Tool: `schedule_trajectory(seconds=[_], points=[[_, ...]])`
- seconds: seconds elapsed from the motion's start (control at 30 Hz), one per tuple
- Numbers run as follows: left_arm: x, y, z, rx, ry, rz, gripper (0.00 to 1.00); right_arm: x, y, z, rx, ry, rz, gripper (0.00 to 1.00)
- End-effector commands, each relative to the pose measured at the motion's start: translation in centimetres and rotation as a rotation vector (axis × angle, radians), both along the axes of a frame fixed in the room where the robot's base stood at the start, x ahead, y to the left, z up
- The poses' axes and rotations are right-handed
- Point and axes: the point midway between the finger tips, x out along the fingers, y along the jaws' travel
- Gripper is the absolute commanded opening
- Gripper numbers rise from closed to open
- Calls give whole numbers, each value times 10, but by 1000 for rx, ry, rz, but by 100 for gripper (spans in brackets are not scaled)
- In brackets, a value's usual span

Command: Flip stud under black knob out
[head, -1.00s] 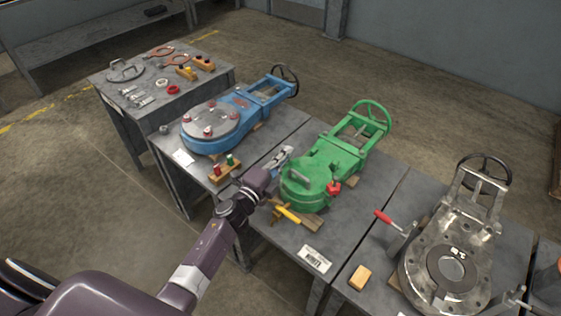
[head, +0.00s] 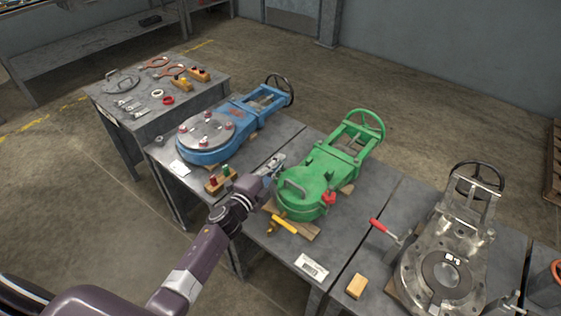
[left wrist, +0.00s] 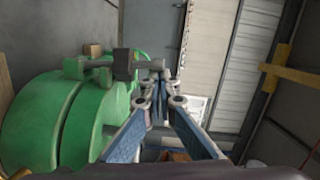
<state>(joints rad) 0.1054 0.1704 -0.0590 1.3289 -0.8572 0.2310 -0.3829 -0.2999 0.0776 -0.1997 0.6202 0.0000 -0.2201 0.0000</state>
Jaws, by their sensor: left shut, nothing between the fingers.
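The green valve (head: 325,170) lies on the middle table, with a round lid and bar handle at its near end. My left gripper (head: 273,166) is at the left side of that lid, fingers shut and empty. A dark knob (left wrist: 123,65) sits on this stud, by the green rim (left wrist: 75,110). I cannot tell whether the fingertips touch the stud. A red knob (head: 328,198) and a yellow handle (head: 285,223) show on the lid's near side. My right gripper is out of view.
A blue valve (head: 208,134) and a wooden block with red and green pegs (head: 219,180) stand left of the gripper. A bare metal valve (head: 445,260) and a red-handled clamp (head: 384,230) are on the right. The floor behind the tables is clear.

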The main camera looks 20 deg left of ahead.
Motion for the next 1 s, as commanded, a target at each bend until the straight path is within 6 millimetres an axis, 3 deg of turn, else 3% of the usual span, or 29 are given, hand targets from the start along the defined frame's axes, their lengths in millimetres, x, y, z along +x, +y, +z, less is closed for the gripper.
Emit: schedule_trajectory(seconds=[0.5, 1.0], points=[[15, 43, -2, -392, 145, 2, 0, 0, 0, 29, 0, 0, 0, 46], [29, 81, -32, -835, 305, 2, 0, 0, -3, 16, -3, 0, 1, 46]])
